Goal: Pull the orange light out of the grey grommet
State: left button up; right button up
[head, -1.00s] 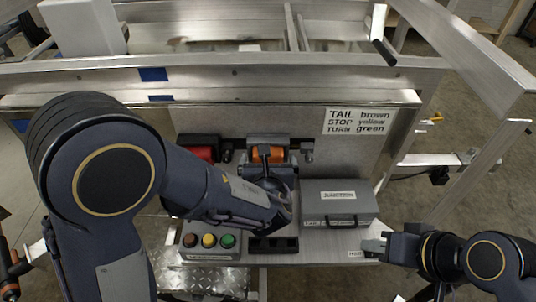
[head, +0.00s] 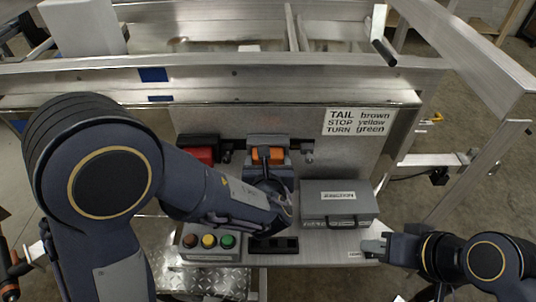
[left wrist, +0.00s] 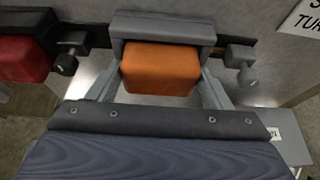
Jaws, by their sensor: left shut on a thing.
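The orange light (head: 277,154) sits at the grey grommet (head: 268,139) on the upright metal panel. In the left wrist view the orange light (left wrist: 162,70) shows below the hood of the grommet (left wrist: 165,28), with a finger on each side. My left gripper (head: 267,158) is shut on the light. How much of the light is still inside the grommet is hidden. My right gripper (head: 374,246) is low at the right, beside the shelf and away from the light; its finger gap is not clear.
A red light (head: 200,155) is mounted left of the grommet. A grey junction box (head: 338,204) stands on the shelf to the right. Brown, yellow and green buttons (head: 208,241) and a dark slotted block (head: 273,245) are at the shelf's front.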

pick_arm(q)
jog(key=shift+s, duration=2)
jog(key=shift+s, duration=0.15)
jog(key=shift+s+b, duration=0.45)
jog(key=shift+s, duration=2.45)
